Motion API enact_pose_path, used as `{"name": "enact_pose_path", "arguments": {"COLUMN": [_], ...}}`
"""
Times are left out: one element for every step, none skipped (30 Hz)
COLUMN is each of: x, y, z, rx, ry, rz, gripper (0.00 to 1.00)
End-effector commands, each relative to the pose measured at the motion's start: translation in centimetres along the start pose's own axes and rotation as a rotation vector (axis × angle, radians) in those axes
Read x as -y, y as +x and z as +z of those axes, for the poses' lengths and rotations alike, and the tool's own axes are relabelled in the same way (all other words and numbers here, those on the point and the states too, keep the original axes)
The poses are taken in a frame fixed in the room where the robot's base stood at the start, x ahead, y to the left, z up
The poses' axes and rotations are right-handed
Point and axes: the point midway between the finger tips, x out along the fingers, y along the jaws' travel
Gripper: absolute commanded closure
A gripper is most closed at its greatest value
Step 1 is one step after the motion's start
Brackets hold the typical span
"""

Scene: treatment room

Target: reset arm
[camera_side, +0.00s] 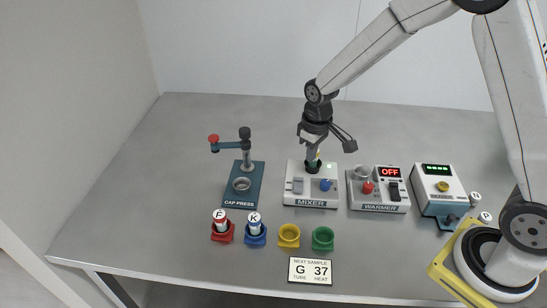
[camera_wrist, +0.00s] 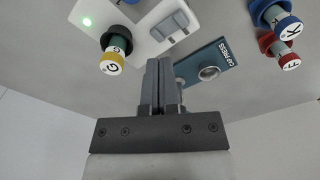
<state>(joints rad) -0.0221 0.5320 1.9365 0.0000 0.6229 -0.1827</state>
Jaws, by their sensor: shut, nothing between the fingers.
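My gripper (camera_side: 313,168) is above the back of the mixer (camera_side: 297,201) in the side view. In the wrist view its two fingers (camera_wrist: 160,66) are together with nothing between them. The yellow-capped tube G (camera_wrist: 112,58) stands in the mixer, apart from and to the left of the fingers in the wrist view. In the side view my gripper mostly hides that tube. A green light (camera_wrist: 87,21) is lit on the mixer.
The cap press (camera_side: 241,190) is left of the mixer; the warmer (camera_side: 379,205), reading OFF, is right. Tubes F (camera_side: 220,218) and K (camera_side: 254,220) stand in red and blue holders. The yellow (camera_side: 289,236) and green (camera_side: 323,239) holders are empty. A sign (camera_side: 310,271) reads G 37.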

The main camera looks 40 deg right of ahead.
Motion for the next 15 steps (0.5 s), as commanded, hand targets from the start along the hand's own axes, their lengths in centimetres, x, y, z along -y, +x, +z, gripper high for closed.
{"name": "enact_pose_path", "arguments": {"x": [0.1, 0.1, 0.2, 0.3, 0.4, 0.5, 0.6, 0.7, 0.8, 0.9, 1.0, 1.1, 1.2, 1.3, 1.4], "y": [-0.7, -1.1, -1.5, -1.8, -2.1, -2.5, -2.8, -3.1, -3.4, -3.6, -3.8, -4.0, -4.2, -4.4, -4.5], "z": [0.9, 1.5, 2.2, 2.8, 3.4, 4.3, 4.9, 5.5, 6.4, 7.0, 7.7, 8.5, 9.2, 9.8, 10.6], "rx": [-0.013, -0.021, -0.032, -0.039, -0.048, -0.058, -0.067, -0.074, -0.085, -0.093, -0.1, -0.112, -0.119, -0.126, -0.136], "ry": [0.013, 0.021, 0.034, 0.043, 0.051, 0.063, 0.073, 0.082, 0.093, 0.103, 0.112, 0.124, 0.132, 0.142, 0.152], "rz": [0.003, 0.004, 0.006, 0.007, 0.008, 0.01, 0.011, 0.012, 0.013, 0.014, 0.015, 0.016, 0.016, 0.017, 0.018], "gripper": [1.0, 1.0, 1.0, 1.0, 1.0, 1.0, 1.0, 1.0, 1.0, 1.0, 1.0, 1.0, 1.0, 1.0, 1.0]}}
